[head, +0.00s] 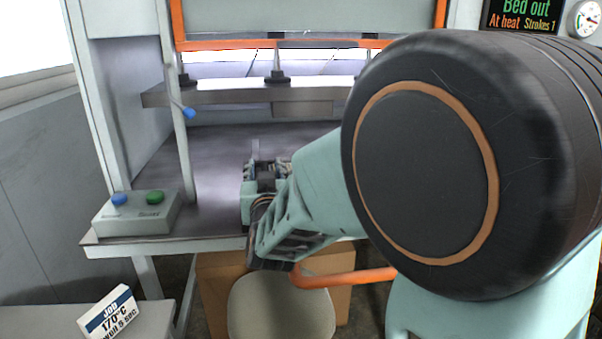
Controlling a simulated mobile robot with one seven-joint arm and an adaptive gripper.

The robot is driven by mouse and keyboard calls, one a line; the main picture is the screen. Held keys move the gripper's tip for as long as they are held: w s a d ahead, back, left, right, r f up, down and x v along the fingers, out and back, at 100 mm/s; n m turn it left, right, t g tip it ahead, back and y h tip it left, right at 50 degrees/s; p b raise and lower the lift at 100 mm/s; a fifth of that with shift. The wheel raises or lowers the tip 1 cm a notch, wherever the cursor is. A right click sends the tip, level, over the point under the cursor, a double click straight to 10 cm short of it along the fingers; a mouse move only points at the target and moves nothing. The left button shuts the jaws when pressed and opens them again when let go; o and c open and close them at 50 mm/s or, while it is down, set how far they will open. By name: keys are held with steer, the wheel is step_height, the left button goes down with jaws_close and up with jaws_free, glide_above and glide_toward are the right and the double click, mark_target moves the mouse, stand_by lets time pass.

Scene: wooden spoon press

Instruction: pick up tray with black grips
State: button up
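I cannot make out a tray with black grips in the head view; my arm covers much of the right side and could hide it. My gripper (265,170) is small and partly hidden at the end of my teal arm. It is over the front part of the press's dark bed. Its fingers are not clear enough to show whether they are open or shut, and I see nothing held in it.
The press bed (215,165) looks bare at left, under a raised plate (215,95). A button box (138,212) sits at its front left corner. Below are a job card (108,312), a round stool (280,308), an orange bar (345,278) and a cardboard box (218,275). A screen (525,14) reads "Bed out".

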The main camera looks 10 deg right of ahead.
steer(key=shift+s, duration=0.15)
jaws_close()
steer(key=shift+r, duration=0.2)
